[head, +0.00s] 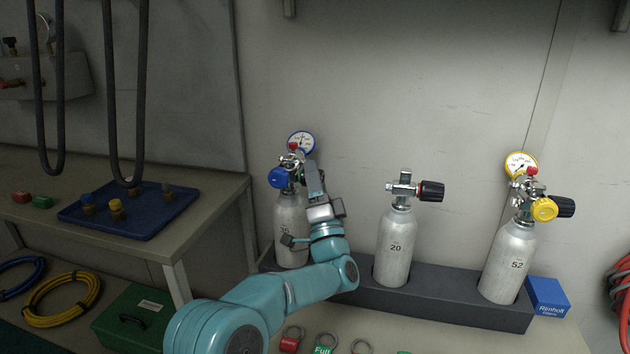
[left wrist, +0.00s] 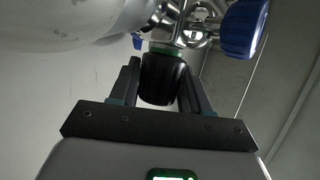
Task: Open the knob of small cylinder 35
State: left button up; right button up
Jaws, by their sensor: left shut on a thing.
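Small cylinder 35 (head: 290,240) is a silver bottle standing in the left hole of a dark rack, its number partly readable. Its valve carries a blue knob (head: 279,177) on the left and a gauge with a blue rim (head: 301,143) above. My left gripper (head: 307,175) is at the right side of this valve and hides much of it. In the left wrist view, its two fingers are shut on a black knob with a green ring (left wrist: 161,78). The blue knob (left wrist: 243,28) shows beyond, at upper right. My right gripper is not in view.
Cylinder 20 (head: 395,248) and cylinder 52 (head: 508,262) stand to the right in the rack (head: 440,302). A blue box (head: 547,296) sits at the rack's right end. Tags (head: 325,343) lie in front. A side table holds a blue tray (head: 150,225). Black hoses (head: 110,100) hang at left.

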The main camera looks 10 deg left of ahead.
pick_arm(q)
jog(key=o, duration=1)
jog(key=v, duration=1.6)
jog(key=shift+s, duration=0.2)
jog(key=shift+d, duration=0.1)
